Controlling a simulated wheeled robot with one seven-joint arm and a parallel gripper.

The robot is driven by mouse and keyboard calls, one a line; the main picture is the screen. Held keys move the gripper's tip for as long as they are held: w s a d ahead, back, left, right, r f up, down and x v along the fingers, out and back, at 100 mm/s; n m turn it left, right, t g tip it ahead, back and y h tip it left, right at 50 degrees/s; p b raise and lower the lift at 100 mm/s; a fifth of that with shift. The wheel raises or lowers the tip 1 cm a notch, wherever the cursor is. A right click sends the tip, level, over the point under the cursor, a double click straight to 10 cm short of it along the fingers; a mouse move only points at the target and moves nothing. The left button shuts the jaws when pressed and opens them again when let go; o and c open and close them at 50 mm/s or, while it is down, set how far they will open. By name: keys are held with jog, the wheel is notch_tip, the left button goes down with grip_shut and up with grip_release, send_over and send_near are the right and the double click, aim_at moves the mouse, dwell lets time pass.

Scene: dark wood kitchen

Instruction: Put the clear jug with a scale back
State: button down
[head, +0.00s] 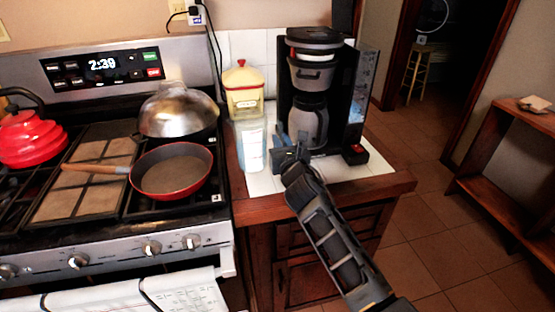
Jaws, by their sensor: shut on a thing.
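The clear jug with a scale (252,147) is upright at the left edge of the white tiled counter, in front of a yellow canister. It is see-through, and faint markings show on its side. My gripper (284,150) is at the jug's right side, at the end of my arm reaching in from the lower right. The gripper is shut on the jug, at its right side. The exact finger contact is too small to see clearly. I cannot tell whether the jug's base touches the counter.
A coffee maker (315,90) stands right behind my gripper. The stove at left holds a red pan (172,172), a domed metal lid (178,112) and a red kettle (30,137). Bare tile (262,184) shows at the counter's front.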

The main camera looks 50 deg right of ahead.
jog(key=shift+f+b, duration=1.15)
jog(key=shift+f, duration=0.95)
jog(key=shift+f, duration=0.2)
jog(key=c, duration=1.1)
grip_release()
jog(key=shift+r, duration=0.15)
jog(key=v, duration=1.2)
jog(key=shift+p, duration=0.35)
